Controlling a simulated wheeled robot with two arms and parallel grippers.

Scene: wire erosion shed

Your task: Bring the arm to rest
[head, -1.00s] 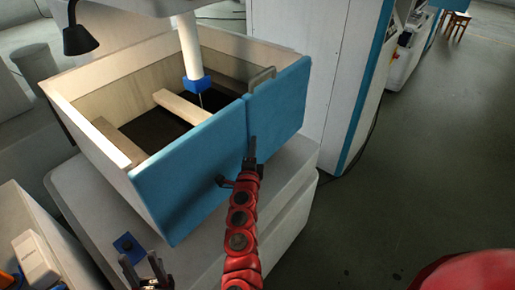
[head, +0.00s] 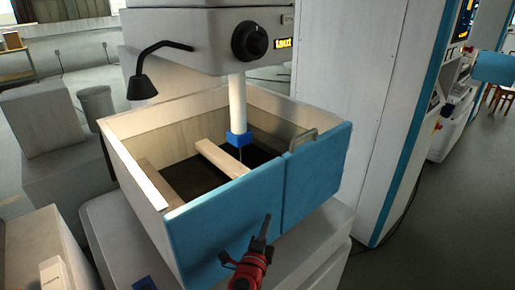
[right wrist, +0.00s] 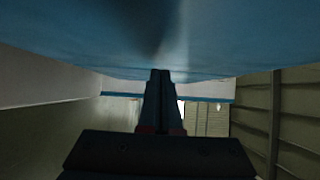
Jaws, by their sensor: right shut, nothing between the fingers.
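My right arm (head: 249,272) is red and comes up from the bottom edge of the head view. The gripper's fingers point up and away. In the right wrist view the fingers (right wrist: 160,76) are together with nothing between them. A blue surface (right wrist: 220,45) fills the top of that view, close to the fingertips. I cannot tell whether they touch it. My left gripper is not in view.
The open tank has a pale rim (head: 135,172), a blue left panel (head: 222,222) and a blue right panel (head: 318,178) with a grey handle (head: 302,139). A white column (head: 237,103) reaches down into it. A tall white cabinet (head: 372,110) stands right. Clear floor (head: 455,215) lies further right.

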